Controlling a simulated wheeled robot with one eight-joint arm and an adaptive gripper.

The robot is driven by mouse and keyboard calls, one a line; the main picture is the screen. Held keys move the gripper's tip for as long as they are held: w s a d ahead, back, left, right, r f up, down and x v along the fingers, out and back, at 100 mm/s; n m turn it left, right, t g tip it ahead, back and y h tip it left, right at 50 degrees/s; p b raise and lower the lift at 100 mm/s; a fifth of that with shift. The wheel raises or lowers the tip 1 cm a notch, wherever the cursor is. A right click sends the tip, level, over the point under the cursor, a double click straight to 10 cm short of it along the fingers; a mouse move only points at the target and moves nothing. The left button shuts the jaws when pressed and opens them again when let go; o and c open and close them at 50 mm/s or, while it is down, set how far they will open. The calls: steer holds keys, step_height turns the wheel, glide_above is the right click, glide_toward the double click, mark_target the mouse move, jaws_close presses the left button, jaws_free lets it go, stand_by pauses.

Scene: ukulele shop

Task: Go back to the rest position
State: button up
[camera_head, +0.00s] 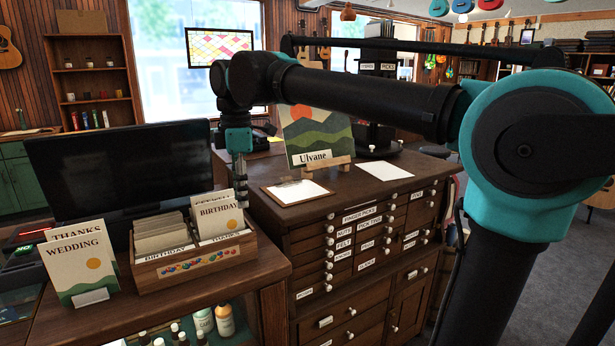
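My gripper (241,203) hangs from the end of my teal and black arm, pointing down. Its fingertips are beside the right edge of a BIRTHDAY card (217,217) that stands in the wooden card box (196,267). I cannot tell whether the gripper touches the card, or whether its fingers are apart or closed, as they are small and overlap in this view. The arm stretches from the column at right across the picture to the gripper.
The box with several cards stands on a counter (185,304) in front of a dark monitor (117,172). THANKS and WEDDING cards (75,262) stand at left. A drawer cabinet (360,245) at right bears a clipboard (297,191), a paper (384,170) and the Ulvane picture (317,135).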

steer(key=w+d+f+m+t, duration=0.1)
steer(key=w+d+f+m, duration=0.1)
steer(key=d+f+m, duration=0.5)
steer(key=w+d+f+m+t, duration=0.1)
steer(key=w+d+f+m, duration=0.2)
steer(key=d+f, duration=0.7)
steer(key=s+d+f+m+t, duration=0.1)
steer(key=s+d+f+m, duration=0.4)
steer(key=d+f, duration=0.3)
steer(key=s+d+f+m+t, duration=0.1)
steer(key=s+d+f+m, duration=0.5)
steer(key=d+f, duration=0.3)
steer(key=shift+s+f+m, duration=0.25)
steer(key=shift+f+m, duration=0.1)
steer(key=shift+m, duration=0.35)
